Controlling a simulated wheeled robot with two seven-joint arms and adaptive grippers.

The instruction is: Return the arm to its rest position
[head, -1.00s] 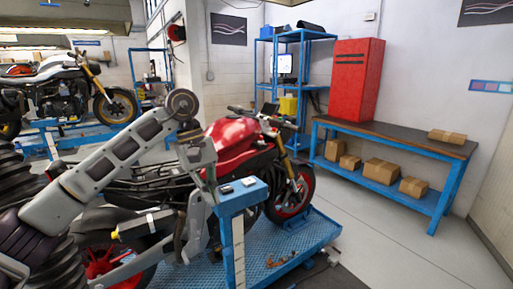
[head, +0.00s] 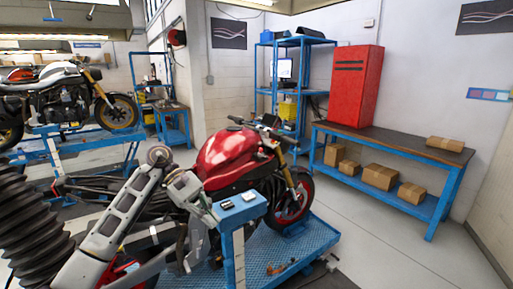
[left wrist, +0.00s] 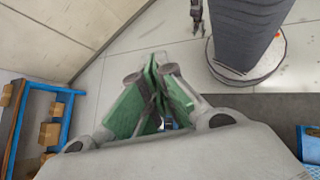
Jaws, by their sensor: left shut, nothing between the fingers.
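My left arm (head: 118,212) comes in from the lower left of the head view and bends at a raised elbow in front of the red motorcycle (head: 232,155). Its left gripper (head: 187,262) hangs low beside the blue lift, small and partly lost against the other links. In the left wrist view the left gripper (left wrist: 158,100) shows green-padded fingers brought together with nothing between them. A small dark gripper (left wrist: 196,18), seemingly my right one, hangs at the top edge of the left wrist view; its jaws are too small to read. The head view does not show it.
The blue lift platform (head: 300,243) carries the red motorcycle. A blue post with a small top (head: 240,207) stands close beside my left arm. A blue workbench (head: 395,143) with a red cabinet (head: 352,88) and boxes stands at the right. The floor between is clear.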

